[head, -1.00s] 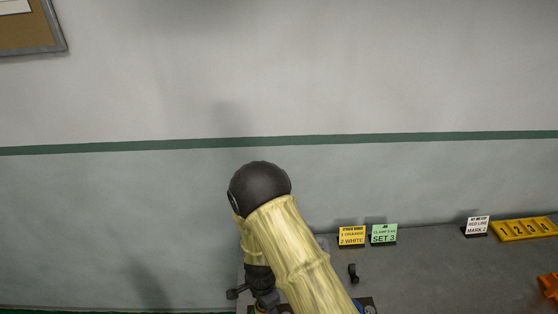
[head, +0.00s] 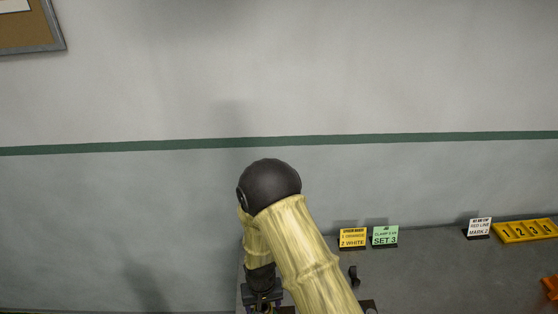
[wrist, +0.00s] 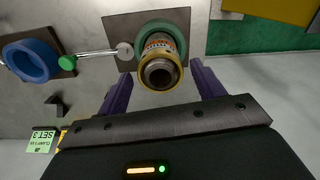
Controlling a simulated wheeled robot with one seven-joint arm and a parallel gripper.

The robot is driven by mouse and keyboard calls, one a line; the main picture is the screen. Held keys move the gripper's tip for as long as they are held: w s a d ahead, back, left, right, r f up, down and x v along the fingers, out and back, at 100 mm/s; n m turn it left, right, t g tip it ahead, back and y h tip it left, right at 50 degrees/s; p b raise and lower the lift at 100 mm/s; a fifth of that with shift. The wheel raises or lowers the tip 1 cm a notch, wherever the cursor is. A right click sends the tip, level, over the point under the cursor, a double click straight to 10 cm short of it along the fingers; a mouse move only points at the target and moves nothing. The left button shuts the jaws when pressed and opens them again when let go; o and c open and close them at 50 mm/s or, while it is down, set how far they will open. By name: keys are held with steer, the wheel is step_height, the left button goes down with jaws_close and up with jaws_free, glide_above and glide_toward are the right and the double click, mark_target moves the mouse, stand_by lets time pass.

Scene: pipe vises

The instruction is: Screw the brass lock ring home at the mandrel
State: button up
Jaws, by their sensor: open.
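In the wrist view a brass-coloured ring (wrist: 178,76) sits around the front of a short cylinder with a dark, hollow grey end (wrist: 158,73); I take these to be the lock ring and the mandrel. An orange and white marked band (wrist: 160,44) shows behind the ring, and a green collar (wrist: 143,40) surrounds its far end. My gripper (wrist: 161,71) is open, its two purple fingers on either side of the ring. I cannot tell whether either finger touches it. In the head view my own arm hides this spot.
A rod with a green knob (wrist: 66,63) lies beside the green collar. A blue ring (wrist: 30,60) is at the left. In the head view a yellow card (head: 352,238), a green card (head: 385,236), a white card (head: 478,228) and a yellow numbered tray (head: 524,230) stand on the grey bench.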

steer(key=n, duration=0.3)
steer(key=shift+n, duration=0.3)
steer(key=n, duration=0.4)
steer(key=shift+b, duration=0.3)
steer(key=c, duration=1)
steer(key=m+b, duration=0.1)
steer(key=m, duration=0.3)
steer(key=shift+f, duration=0.1)
steer(key=m, duration=1)
